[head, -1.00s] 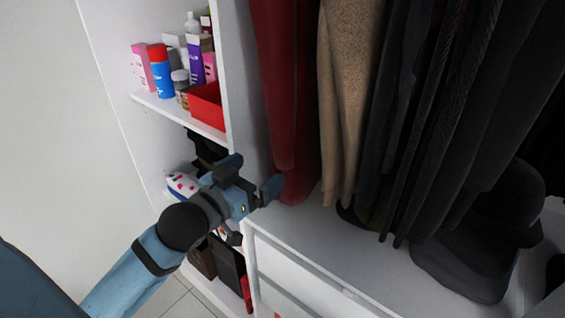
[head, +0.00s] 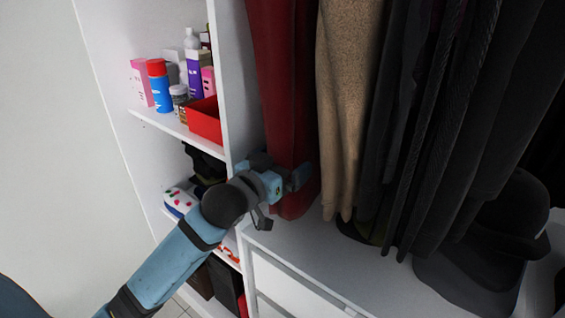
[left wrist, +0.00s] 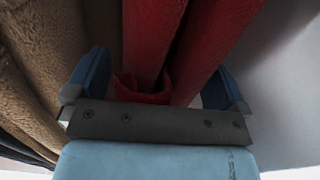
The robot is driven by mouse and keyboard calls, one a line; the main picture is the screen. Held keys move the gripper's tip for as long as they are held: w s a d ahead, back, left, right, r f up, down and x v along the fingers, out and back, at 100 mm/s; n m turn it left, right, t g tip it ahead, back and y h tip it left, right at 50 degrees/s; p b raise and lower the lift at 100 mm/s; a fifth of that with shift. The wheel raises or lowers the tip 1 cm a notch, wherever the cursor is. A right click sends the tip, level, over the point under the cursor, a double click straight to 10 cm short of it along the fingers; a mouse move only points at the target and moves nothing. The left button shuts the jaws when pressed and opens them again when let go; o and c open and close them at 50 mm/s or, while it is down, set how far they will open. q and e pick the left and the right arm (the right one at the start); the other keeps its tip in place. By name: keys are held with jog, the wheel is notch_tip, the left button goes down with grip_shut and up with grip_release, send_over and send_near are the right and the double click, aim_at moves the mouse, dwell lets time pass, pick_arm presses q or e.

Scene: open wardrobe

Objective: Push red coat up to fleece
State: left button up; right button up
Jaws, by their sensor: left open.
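The red coat (head: 282,95) hangs at the left end of the wardrobe's hanging section. The tan fleece (head: 345,100) hangs just to its right, with a narrow gap near the hems. My left gripper (head: 290,182) is at the lower part of the red coat, in front of it. In the left wrist view the open fingers (left wrist: 160,82) stand on either side of the red coat's lower part (left wrist: 165,40), and the fleece (left wrist: 50,60) is outside the left finger. My right gripper is not in view.
Dark garments (head: 430,120) hang right of the fleece. A black hat (head: 500,225) lies on the wardrobe floor (head: 310,250). A white divider panel (head: 232,80) stands left of the coat. Shelves left of it hold bottles and a red box (head: 204,120).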

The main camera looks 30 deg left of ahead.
pick_arm(q)
jog(key=shift+c, duration=0.2)
jog(key=c, duration=1.4)
jog(key=shift+d, duration=0.2)
jog(key=shift+s+d, duration=0.1)
jog(key=shift+d, duration=0.25)
jog(key=shift+d, duration=0.35)
jog(key=shift+d+p, duration=0.35)
